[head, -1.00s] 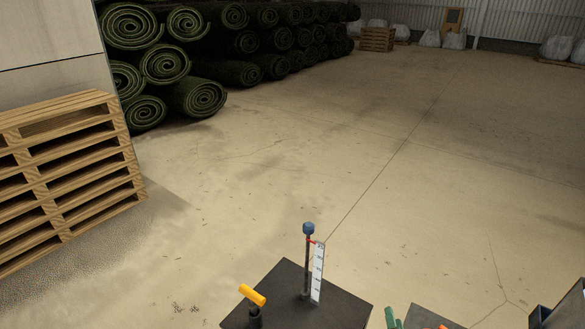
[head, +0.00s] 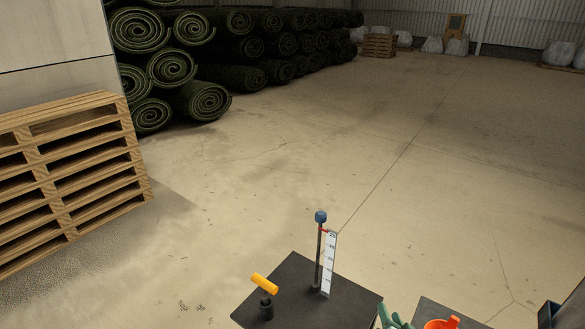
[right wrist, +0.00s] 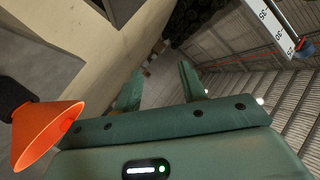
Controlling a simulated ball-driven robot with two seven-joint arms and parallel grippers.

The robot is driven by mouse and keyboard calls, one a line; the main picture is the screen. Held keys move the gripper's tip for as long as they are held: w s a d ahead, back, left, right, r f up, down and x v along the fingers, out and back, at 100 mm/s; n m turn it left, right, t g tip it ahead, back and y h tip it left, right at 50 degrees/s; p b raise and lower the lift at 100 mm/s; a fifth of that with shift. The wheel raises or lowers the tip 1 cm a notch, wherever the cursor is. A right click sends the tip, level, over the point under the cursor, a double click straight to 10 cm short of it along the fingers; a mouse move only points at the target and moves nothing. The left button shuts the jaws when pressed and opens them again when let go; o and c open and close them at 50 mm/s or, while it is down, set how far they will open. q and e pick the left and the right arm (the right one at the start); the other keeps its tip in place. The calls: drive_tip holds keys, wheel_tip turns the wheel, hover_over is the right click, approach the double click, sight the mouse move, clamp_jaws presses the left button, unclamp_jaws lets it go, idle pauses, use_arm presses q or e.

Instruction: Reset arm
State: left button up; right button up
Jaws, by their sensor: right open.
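My right gripper (head: 394,316) is green and shows at the bottom edge of the head view, right of the black plate (head: 283,283); most of it is cut off. In the right wrist view, the right gripper (right wrist: 161,72) has its two fingers apart with nothing between them. An orange cone-shaped part (right wrist: 48,130) is beside the gripper body in that view, and an orange piece (head: 442,323) shows right of the gripper in the head view. My left gripper is not in view.
A blue-topped post (head: 320,217) with a white scale (head: 329,263) and a yellow handle (head: 264,283) rise from the plate. Stacked pallets (head: 75,180) stand at left, green turf rolls (head: 203,101) behind. The concrete floor (head: 390,170) ahead is open.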

drive_tip(key=s+a+r+n+g+y, duration=0.25)
drive_tip(key=s+a+n+g, duration=0.3)
drive_tip(key=s+n, duration=0.5)
drive_tip(key=s+d+r+n+g+h, duration=0.3)
drive_tip(key=s+d+r+n+h, duration=0.35)
drive_tip(key=s+r, duration=0.8)
drive_tip(key=s+a+f+m+g+y+b, duration=0.1)
drive_tip(key=s+f+g, duration=0.15)
drive_tip(key=f, duration=1.25)
drive_tip(key=s+a+f+m+g+y, duration=0.15)
drive_tip(key=s+f, duration=0.25)
drive_tip(key=f, duration=1.2)
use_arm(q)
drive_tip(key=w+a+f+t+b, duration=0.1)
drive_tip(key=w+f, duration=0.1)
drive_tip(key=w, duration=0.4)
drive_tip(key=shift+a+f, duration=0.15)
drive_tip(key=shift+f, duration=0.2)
use_arm(e)
drive_tip(key=s+f+m+g+y, duration=0.1)
drive_tip(key=s+f+m, duration=0.1)
drive_tip(key=s+f, duration=1.2)
drive_tip(key=s, duration=0.4)
drive_tip(key=shift+s+d+f+m+g+y, duration=0.2)
drive_tip(key=shift+f+m+g+y, duration=0.05)
drive_tip(key=shift+m+g+y, duration=0.1)
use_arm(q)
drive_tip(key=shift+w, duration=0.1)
